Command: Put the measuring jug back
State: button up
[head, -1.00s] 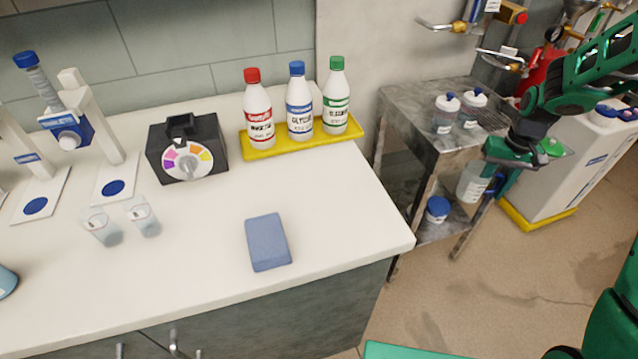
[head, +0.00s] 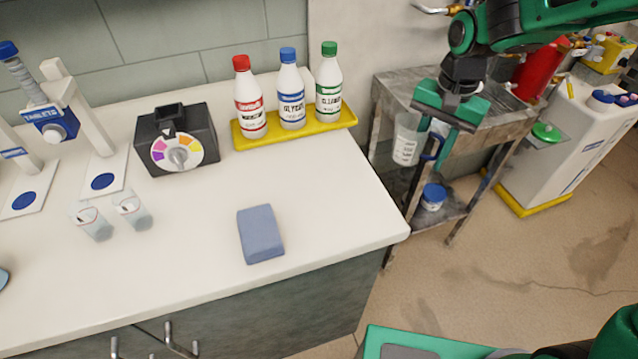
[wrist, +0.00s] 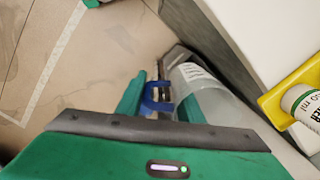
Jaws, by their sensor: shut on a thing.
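The measuring jug (head: 406,143) is clear with dark scale marks and a blue handle (head: 434,148). It hangs upright, or nearly so, under my gripper (head: 440,128), just beyond the counter's right side and in front of the metal cart in the head view. My gripper is shut on the jug's handle side. In the wrist view, the jug (wrist: 208,88) lies to the right of the fingers (wrist: 157,98), with its blue handle between them. Its base appears clear of any surface.
The white counter (head: 330,185) holds a yellow tray (head: 300,132) with three bottles, a black dial box (head: 176,140), two small beakers and a blue sponge (head: 260,233). The metal cart (head: 395,88) has a blue-lidded jar (head: 433,196) below. The counter's front right is clear.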

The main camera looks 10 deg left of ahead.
jog(key=s+a+r+m, duration=0.2)
jog(key=s+a+r, duration=0.2)
jog(key=s, duration=0.4)
jog(key=s+a+r+m, duration=0.3)
jog(key=s+r, duration=0.1)
jog(key=s, duration=0.4)
jog(key=s+a+r+m, duration=0.2)
jog(key=s+a+r, duration=0.25)
jog(key=s, duration=0.35)
jog(key=w+a+f, duration=0.4)
jog(key=w+a, duration=0.1)
jog(key=w+a+f, duration=0.2)
jog(key=shift+w+a+f, duration=0.2)
jog(key=shift+a+f, duration=0.1)
jog(key=shift+a, duration=0.1)
jog(key=shift+f, duration=2)
jog(key=shift+f, duration=0.15)
jog(key=o, duration=1.3)
